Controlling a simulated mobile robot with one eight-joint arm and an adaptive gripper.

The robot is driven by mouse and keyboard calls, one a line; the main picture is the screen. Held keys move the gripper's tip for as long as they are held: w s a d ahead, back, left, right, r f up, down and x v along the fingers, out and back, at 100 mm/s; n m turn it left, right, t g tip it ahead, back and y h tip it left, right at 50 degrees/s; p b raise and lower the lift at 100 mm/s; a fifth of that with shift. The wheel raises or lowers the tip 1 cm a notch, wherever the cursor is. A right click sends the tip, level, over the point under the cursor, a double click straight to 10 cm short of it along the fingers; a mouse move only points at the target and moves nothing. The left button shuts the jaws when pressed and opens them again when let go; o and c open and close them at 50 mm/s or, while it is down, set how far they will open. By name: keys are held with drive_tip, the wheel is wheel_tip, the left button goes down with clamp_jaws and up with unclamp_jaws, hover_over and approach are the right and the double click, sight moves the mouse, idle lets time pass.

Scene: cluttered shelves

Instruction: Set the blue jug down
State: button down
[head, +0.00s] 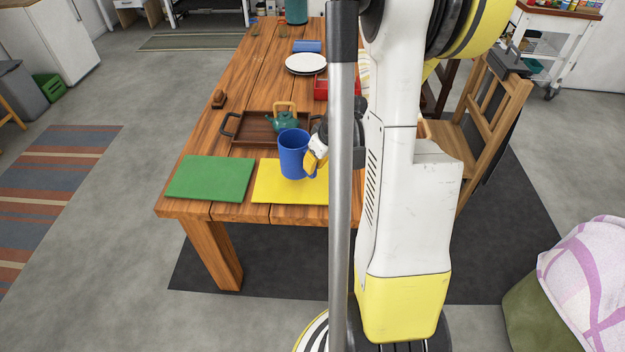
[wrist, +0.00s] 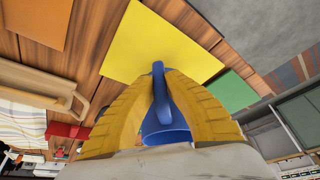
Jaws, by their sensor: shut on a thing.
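The blue jug (head: 292,155) is upright above the yellow mat (head: 272,188) near the table's front edge in the head view. I cannot tell whether its base touches the mat. My gripper (head: 315,157) is at the jug's right side, partly hidden by my arm. In the wrist view, my gripper's yellow fingers (wrist: 161,95) are shut on the jug's handle, and the jug (wrist: 165,136) shows between them. The yellow mat (wrist: 155,45) lies beyond the fingers in that view.
A green mat (head: 210,179) lies left of the yellow one. Behind the jug are a wooden tray (head: 244,137) and a teal teapot (head: 283,122). A white plate stack (head: 306,63) and a red container (head: 321,89) stand farther back. Bare table shows left of the tray.

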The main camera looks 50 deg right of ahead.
sight(315, 173)
drive_tip(key=shift+a+f, duration=0.15)
drive_tip(key=shift+f, duration=0.1)
wheel_tip(315, 173, down, 4)
drive_tip(key=shift+b, duration=1.15)
drive_tip(key=shift+r, duration=0.15)
drive_tip(key=c, duration=1.5)
unclamp_jaws()
drive_tip(key=shift+c, duration=0.2)
